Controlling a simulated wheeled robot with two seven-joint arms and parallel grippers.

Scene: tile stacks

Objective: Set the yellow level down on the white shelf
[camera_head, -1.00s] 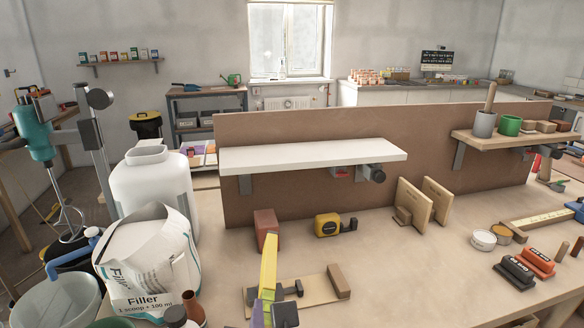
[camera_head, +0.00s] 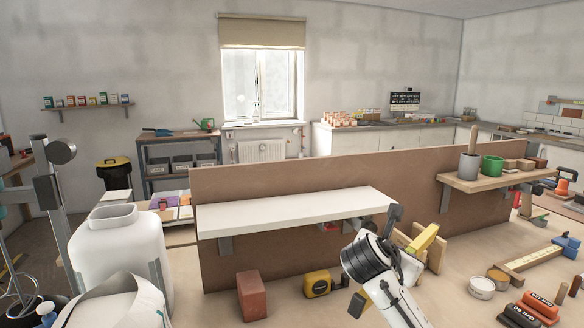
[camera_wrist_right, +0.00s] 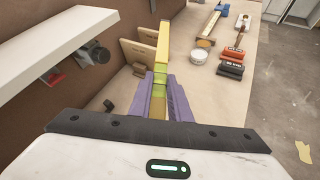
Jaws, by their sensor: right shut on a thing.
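The white shelf (camera_head: 290,212) is fixed to the brown board, and its top is bare in the head view. Its edge also shows at the upper left of the right wrist view (camera_wrist_right: 65,38). My right gripper (camera_wrist_right: 161,80) is shut on the yellow level (camera_wrist_right: 163,42), with purple fingers on both sides of it. The level sticks out ahead of the fingers, to the right of the shelf and apart from it. In the head view, my right wrist partly hides the level (camera_head: 426,238) near the shelf's right end. My left gripper is out of view.
The brown board (camera_head: 235,180) stands behind the shelf. A red block (camera_head: 252,295) and a yellow tape measure (camera_head: 318,283) sit below it. A wooden shelf (camera_head: 490,182) with pots is at the right. White container (camera_head: 118,250) stands at left.

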